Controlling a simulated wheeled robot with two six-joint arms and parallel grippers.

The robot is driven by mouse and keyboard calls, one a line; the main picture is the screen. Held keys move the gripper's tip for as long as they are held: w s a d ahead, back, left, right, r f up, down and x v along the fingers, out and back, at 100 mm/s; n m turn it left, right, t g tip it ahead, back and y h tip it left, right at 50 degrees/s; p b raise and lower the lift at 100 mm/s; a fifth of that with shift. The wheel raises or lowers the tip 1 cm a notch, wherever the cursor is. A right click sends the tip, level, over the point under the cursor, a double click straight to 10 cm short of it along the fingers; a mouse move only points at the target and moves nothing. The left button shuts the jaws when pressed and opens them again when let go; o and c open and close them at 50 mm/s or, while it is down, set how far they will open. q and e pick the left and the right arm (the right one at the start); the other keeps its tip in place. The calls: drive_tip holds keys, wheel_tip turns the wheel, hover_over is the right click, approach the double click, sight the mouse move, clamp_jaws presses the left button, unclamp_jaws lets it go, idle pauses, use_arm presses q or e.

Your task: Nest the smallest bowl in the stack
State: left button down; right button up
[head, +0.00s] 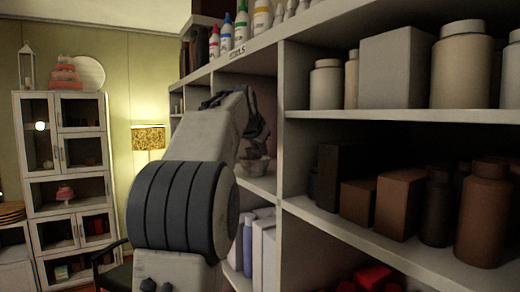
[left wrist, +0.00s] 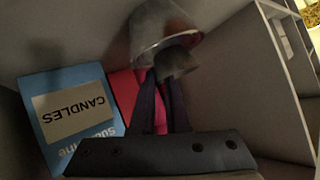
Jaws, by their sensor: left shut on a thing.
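My left gripper (head: 256,132) is up at the shelving unit, over a middle shelf, and partly hidden by my own wrist. Just below it a pale, glassy bowl shape (head: 254,166) shows at the shelf; I cannot tell whether it is one bowl or several nested. In the left wrist view a grey, see-through bowl (left wrist: 163,22) is at the top centre, right at the fingertips. My left gripper (left wrist: 163,75) is shut on the bowl's near edge. How the bowl meets anything beneath it is hidden. My right gripper is not in view.
A blue box labelled CANDLES (left wrist: 72,112) and a red thing (left wrist: 124,92) are close beside the fingers. A vertical shelf divider (head: 295,125) stands just right of the gripper. Bottles (head: 241,24) line the top shelf; jars and brown boxes (head: 400,200) fill the right bays.

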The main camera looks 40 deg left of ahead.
use_arm(q)
drive_tip(key=c, duration=0.8)
unclamp_jaws()
drive_tip(key=shift+c, duration=0.2)
wheel_tip(320, 180, up, 7)
drive_tip(key=p, duration=0.6)
drive_tip(key=shift+r, duration=0.1)
drive_tip(key=shift+s, duration=0.1)
